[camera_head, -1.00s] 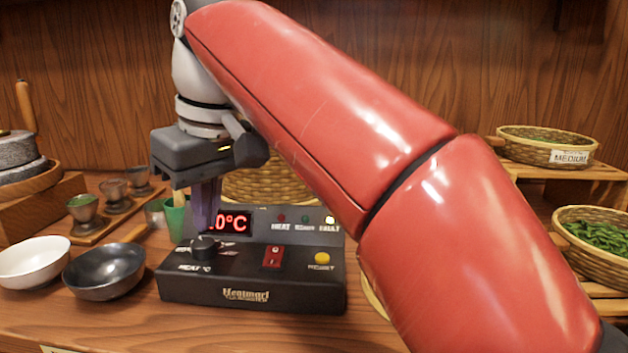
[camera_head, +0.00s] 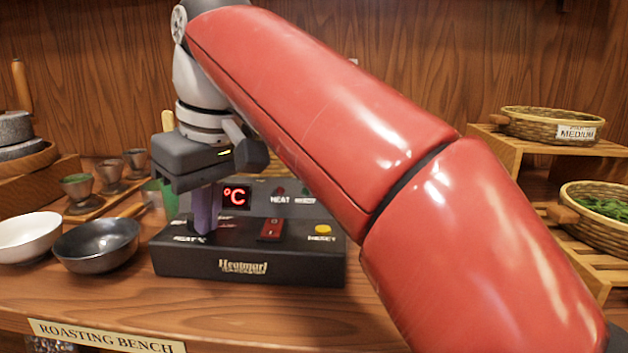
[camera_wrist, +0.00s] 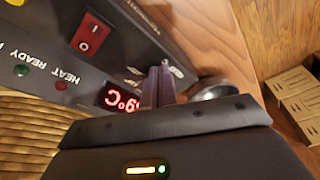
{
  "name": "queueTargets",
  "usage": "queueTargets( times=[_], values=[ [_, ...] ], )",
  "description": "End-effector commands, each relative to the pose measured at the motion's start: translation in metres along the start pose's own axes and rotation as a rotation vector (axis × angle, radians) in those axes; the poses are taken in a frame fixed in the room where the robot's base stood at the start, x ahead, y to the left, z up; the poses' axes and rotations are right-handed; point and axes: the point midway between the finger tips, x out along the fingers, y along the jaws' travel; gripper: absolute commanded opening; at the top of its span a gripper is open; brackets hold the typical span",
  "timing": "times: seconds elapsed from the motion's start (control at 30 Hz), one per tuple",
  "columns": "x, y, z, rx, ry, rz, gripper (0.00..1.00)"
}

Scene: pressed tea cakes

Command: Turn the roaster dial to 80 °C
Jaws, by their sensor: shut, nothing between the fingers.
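The roaster's black control box (camera_head: 175,262) stands on the bench, with a red rocker switch (camera_head: 271,229), a yellow button (camera_head: 320,230) and a red-lit display (camera_head: 236,197). The head view shows only "°C"; my fingers hide the digits. In the wrist view the display (camera_wrist: 118,100) is upside down and partly covered, so the full number is unreadable. My gripper (camera_head: 206,230) is shut, its purple fingers pointing down at the box's left part, where the dial is. The fingers hide the dial; I cannot tell whether they touch it. The fingers also show in the wrist view (camera_wrist: 160,72).
A black bowl (camera_head: 97,262) and a white bowl (camera_head: 27,250) stand left of the box. Small cups (camera_head: 77,192) stand behind them. A basket marked MEDIUM (camera_head: 540,136) sits on a shelf at right. My red arm covers the middle.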

Motion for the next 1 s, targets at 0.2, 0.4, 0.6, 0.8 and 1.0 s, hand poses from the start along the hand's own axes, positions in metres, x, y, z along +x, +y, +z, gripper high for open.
queueTargets(
  times=[0.2, 0.4, 0.6, 0.8, 1.0],
  values=[
    [0.0002, 0.0009, -0.0025, 0.0, -0.001, 0.0, 0.0],
    [0.0009, 0.0014, -0.0035, 0.0, 0.0, 0.0, 0.0],
    [-0.0005, 0.0031, -0.0031, 0.0, 0.001, 0.0, 0.0],
    [-0.0012, 0.0065, -0.0025, 0.001, 0.001, 0.001, 0.0],
    [-0.001, 0.01, -0.002, 0.002, 0.0, 0.001, 0.0]
  ],
)
